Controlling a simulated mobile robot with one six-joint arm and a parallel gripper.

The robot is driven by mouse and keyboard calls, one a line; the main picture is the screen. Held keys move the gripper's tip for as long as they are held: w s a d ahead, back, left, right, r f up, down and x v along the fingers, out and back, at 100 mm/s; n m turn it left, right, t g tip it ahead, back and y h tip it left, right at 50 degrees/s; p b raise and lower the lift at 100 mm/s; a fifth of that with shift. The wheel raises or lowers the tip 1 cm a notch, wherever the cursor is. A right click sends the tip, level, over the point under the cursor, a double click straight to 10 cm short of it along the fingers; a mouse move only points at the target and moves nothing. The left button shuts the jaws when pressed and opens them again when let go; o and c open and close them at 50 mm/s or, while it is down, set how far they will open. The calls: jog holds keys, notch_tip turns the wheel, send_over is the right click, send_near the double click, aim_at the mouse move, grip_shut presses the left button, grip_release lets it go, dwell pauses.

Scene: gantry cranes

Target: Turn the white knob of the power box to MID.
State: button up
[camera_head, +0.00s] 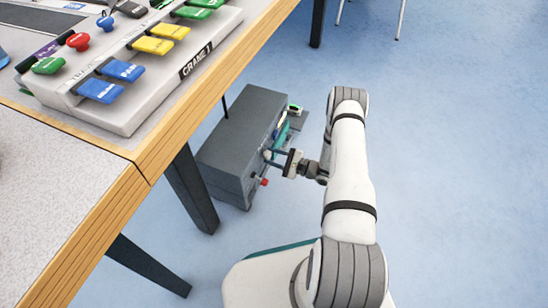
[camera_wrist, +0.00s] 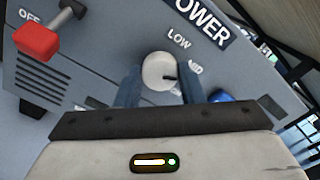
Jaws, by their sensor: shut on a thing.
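The power box (camera_head: 240,135) is a dark grey case on the floor beside the table. In the wrist view its front panel (camera_wrist: 100,60) fills most of the picture, with POWER, LOW and a partly covered MID label. The round white knob (camera_wrist: 157,70) sits between the two fingers of my gripper (camera_wrist: 160,83), which is shut on it. In the head view my gripper (camera_head: 276,158) reaches the box's front from the right; the knob is small there.
A red-ended lever (camera_wrist: 38,40) sticks out near OFF, left of the knob. A blue part (camera_wrist: 220,96) is close to the right finger. The table (camera_head: 150,160) with the CRANE 1 control panel (camera_head: 140,100) overhangs at left. The blue floor at right is clear.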

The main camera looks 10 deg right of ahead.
jog(key=shift+s+a+f+n, duration=0.1)
jog(key=shift+s+n, duration=0.15)
jog(key=shift+n, duration=0.15)
jog(key=o, duration=1)
jog(key=shift+w, duration=0.1)
jog(key=p+v, duration=0.2)
jog(key=v, duration=0.6)
